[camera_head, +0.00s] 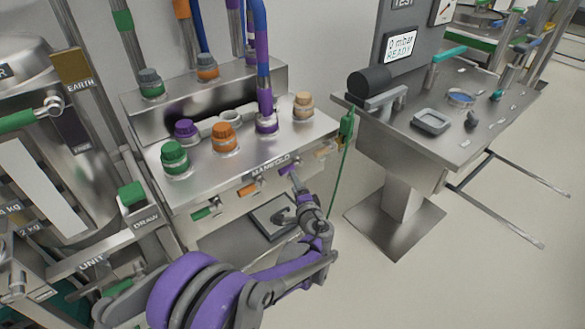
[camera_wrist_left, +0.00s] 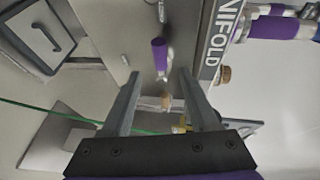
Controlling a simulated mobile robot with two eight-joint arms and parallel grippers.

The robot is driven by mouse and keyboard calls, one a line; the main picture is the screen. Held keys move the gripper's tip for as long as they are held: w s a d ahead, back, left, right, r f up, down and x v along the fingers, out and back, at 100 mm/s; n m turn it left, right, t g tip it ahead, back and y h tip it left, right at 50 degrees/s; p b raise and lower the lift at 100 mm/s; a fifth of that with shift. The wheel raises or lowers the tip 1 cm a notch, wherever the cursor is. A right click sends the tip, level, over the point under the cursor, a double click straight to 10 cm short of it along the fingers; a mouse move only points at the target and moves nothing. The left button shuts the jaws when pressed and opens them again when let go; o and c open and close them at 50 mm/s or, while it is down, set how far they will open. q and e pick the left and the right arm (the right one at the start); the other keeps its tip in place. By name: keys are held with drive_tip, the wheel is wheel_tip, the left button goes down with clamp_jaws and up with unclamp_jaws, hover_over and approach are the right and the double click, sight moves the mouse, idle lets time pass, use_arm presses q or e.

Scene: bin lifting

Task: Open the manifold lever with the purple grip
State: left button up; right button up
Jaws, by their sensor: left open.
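The manifold (camera_head: 215,182) is a steel box with a front row of levers with coloured grips below its label. The purple grip (camera_head: 287,169) is toward the right of this row, partly hidden by my left gripper (camera_head: 297,182). In the left wrist view the purple grip (camera_wrist_left: 159,55) stands out from the steel front, around the gap between the open fingertips of my left gripper (camera_wrist_left: 161,75). I see no finger clearly touching it. The gripper is empty. My right gripper is not in view.
Beside the purple grip are an orange grip (camera_head: 247,190) and a green grip (camera_head: 203,213) on the left, and a tan grip (camera_wrist_left: 166,101). A green cable (camera_head: 344,165) hangs at the manifold's right end. A steel side table (camera_head: 440,150) stands further right.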

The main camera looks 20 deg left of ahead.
sight(288, 171)
use_arm(q)
drive_tip(key=b+x, duration=0.1)
drive_tip(key=x, duration=0.8)
drive_tip(key=shift+w+a+f, duration=0.1)
drive_tip(key=shift+w+a, duration=0.05)
drive_tip(key=shift+w, duration=0.05)
clamp_jaws()
idle(1.1)
